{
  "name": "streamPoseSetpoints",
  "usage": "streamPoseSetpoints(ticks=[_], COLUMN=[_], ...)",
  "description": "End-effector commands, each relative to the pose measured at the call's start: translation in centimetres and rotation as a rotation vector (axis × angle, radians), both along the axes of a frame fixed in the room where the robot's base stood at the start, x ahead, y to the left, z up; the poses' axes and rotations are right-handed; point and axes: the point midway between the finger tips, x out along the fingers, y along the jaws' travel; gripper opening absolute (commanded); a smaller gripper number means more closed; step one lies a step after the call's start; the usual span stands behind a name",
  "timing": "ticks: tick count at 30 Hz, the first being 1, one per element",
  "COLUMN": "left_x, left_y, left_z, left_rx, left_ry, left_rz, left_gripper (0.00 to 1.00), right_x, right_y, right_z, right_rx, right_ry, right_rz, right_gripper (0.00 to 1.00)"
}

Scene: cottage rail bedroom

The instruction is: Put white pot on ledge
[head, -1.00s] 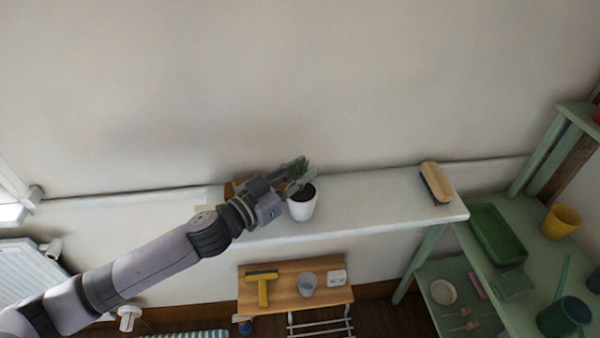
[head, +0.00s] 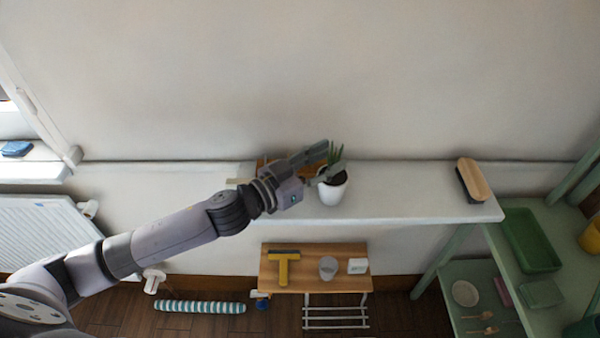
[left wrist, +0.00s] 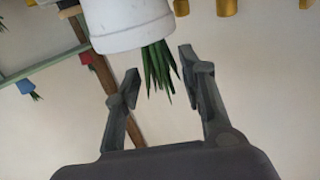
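The white pot (head: 333,190) with a spiky green plant stands upright on the white ledge (head: 410,195) along the wall. My left gripper (head: 325,161) is at the pot's left, with its fingers up near the leaves. In the left wrist view, which is upside down, the white pot (left wrist: 130,22) is at the top and its leaves point down. There the left gripper's fingers (left wrist: 160,78) are spread apart, one on each side of the leaves, with gaps between. They do not hold the pot. My right gripper is out of view.
A wooden brush (head: 473,180) lies near the ledge's right end, with bare ledge between it and the pot. A brown wooden object (head: 268,170) is partly hidden behind my left arm. Below is a small wooden table (head: 345,281); green shelves (head: 508,275) stand at right.

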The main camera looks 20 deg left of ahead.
Motion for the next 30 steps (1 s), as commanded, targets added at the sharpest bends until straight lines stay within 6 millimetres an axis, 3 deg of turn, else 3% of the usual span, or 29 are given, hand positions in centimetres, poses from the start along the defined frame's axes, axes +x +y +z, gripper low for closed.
streamPoseSetpoints(ticks=[6, 12, 21, 30], left_x=[-3.6, -6.0, -7.8, -8.0], left_y=[2.5, 4.2, 5.6, 5.7], left_z=[-0.4, -0.3, -0.1, 0.1], left_rx=[0.005, 0.003, 0.001, 0.002], left_ry=[0.003, 0.001, 0.0, -0.001], left_rz=[-0.002, -0.002, -0.001, -0.001], left_gripper=[0.38, 0.38, 0.38, 0.38], right_x=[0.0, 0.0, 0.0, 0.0], right_y=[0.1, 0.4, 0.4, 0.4], right_z=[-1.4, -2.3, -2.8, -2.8], right_rx=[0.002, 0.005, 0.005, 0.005], right_ry=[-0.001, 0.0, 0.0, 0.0], right_rz=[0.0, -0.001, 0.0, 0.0], right_gripper=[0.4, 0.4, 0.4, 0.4])
